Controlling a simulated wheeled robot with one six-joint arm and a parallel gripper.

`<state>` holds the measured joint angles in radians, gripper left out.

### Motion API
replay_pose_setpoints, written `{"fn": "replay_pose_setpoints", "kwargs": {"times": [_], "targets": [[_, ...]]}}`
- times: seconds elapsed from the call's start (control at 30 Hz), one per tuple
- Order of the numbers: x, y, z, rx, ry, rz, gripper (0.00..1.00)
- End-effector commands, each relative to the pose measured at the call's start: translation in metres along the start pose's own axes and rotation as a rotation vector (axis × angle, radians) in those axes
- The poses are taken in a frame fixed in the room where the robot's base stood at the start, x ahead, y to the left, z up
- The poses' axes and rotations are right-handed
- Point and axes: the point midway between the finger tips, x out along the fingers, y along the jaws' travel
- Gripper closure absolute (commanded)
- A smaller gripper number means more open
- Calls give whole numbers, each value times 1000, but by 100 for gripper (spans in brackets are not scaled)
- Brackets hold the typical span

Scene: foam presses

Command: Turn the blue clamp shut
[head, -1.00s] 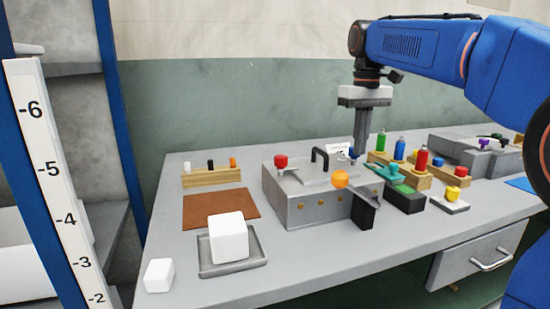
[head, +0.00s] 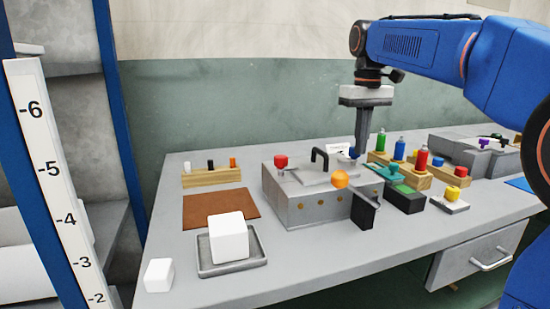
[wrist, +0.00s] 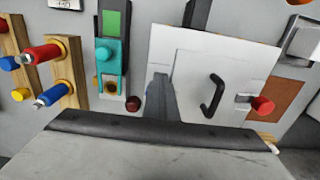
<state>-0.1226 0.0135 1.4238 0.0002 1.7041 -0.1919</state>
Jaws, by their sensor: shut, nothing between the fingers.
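The grey foam press (head: 318,208) stands mid-table with a black handle (head: 320,155) on its lid and a red-knobbed clamp (head: 281,161) at its left. The blue clamp (head: 353,153) is at the press's right rear, a small blue patch just left of my fingertips. My gripper (head: 361,154) points down there, shut and empty. I cannot tell whether it touches the clamp or how far the clamp is turned. In the wrist view my gripper (wrist: 161,92) is beside the lid (wrist: 217,75); the lid handle (wrist: 212,96) and red knob (wrist: 262,104) show, but the blue clamp is hidden.
Right of the press are a teal clamp tool (head: 393,172), wooden racks (head: 412,180) with coloured bottles, and a second press (head: 465,150). A white block (head: 228,238) sits left.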

Motion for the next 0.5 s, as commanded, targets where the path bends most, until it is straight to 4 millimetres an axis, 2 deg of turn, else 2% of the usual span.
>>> {"fn": "replay_pose_setpoints", "kwargs": {"times": [0.5], "targets": [[0,11,-1,1,1,1,100]]}}
